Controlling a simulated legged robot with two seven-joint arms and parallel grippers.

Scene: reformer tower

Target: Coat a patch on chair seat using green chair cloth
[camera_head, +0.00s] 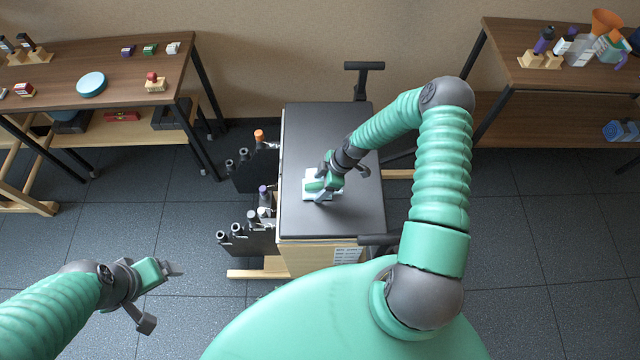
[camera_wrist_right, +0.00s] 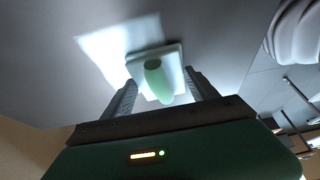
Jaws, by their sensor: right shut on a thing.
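The dark grey chair seat (camera_head: 345,220) is a flat rectangular top in the middle of the head view. My right gripper (camera_head: 325,186) is over the seat, left of its middle. In the right wrist view the gripper (camera_wrist_right: 160,95) is shut on the green chair cloth (camera_wrist_right: 157,80), a pale square pad with a rounded green grip. The pad lies against or just above the seat; I cannot tell which. A bright white patch (camera_wrist_right: 105,45) shows beside the pad; it may be partly glare. My left gripper (camera_head: 172,270) hangs over the floor at the lower left, its jaw gap unclear.
Racks with several bottles (camera_head: 250,220) hang at the seat's left side. A wooden table (camera_head: 50,75) at left carries a round turquoise item (camera_head: 91,84) and small blocks. Another table (camera_head: 510,72) at right holds bottles and an orange funnel (camera_head: 606,20). Dark floor is clear at right.

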